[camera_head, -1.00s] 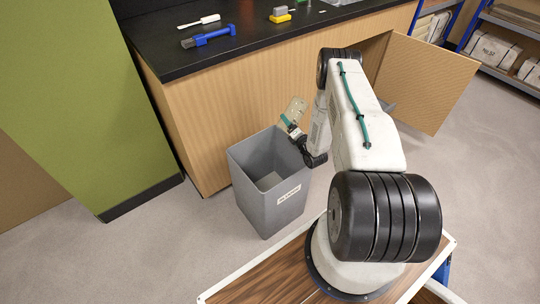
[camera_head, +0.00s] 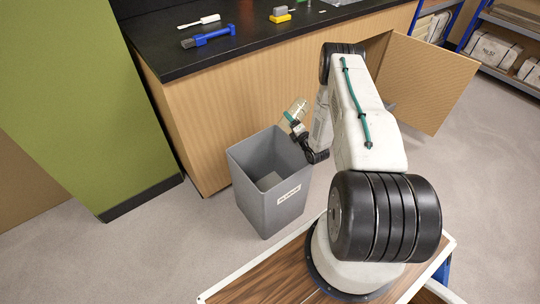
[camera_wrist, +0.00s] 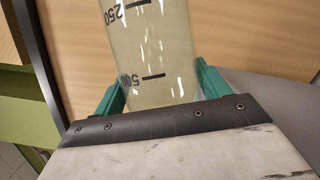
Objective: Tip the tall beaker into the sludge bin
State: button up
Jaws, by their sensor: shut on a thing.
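The tall beaker is clear with black graduation marks and pale, yellowish contents; in the wrist view the beaker (camera_wrist: 152,50) sits between the green fingers of my gripper (camera_wrist: 160,85). In the head view the beaker (camera_head: 298,107) is held above the back right rim of the sludge bin, tilted, with its upper end toward the upper right. My gripper (camera_head: 290,122) is shut on it. The sludge bin (camera_head: 268,206) is a grey, square, open-topped bin with a white label, standing upright on the floor. The beaker's mouth is not clear in either view.
A wooden cabinet (camera_head: 225,120) with a black countertop (camera_head: 160,45) stands behind the bin. A blue tool (camera_head: 208,36) and a brush (camera_head: 199,22) lie on top. A cabinet door (camera_head: 425,85) hangs open at right. A green panel (camera_head: 75,90) stands left.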

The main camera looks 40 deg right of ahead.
jog(key=shift+d+f+m, duration=0.1)
jog(key=shift+m, duration=0.2)
jog(key=shift+w+d+f+m+g, duration=0.1)
jog(key=shift+d+f+m+g, duration=0.1)
jog(key=shift+d+m+g, duration=0.3)
jog(key=shift+w+d+f+m+g, duration=0.1)
jog(key=shift+d+f+m, duration=0.05)
jog(key=shift+m, duration=0.55)
jog(key=shift+f+m, duration=0.15)
jog(key=shift+m, duration=0.15)
jog(key=shift+w+d+f+m+g+y, duration=0.1)
jog(key=shift+d+f+m+g+y, duration=0.25)
jog(key=shift+m, duration=0.3)
jog(key=shift+w+d+f+m+g+y, duration=0.15)
jog(key=shift+f+m+g+y, duration=0.25)
jog(key=shift+m, duration=0.25)
jog(key=shift+w+d+f+m+g+y, duration=0.15)
jog(key=shift+d+f+m+g+y, duration=0.1)
jog(key=shift+d+f+m+y, duration=0.25)
jog(key=shift+w+d+f+m+g+y, duration=0.2)
jog(key=shift+d+f+m, duration=0.1)
jog(key=shift+d+m, duration=0.35)
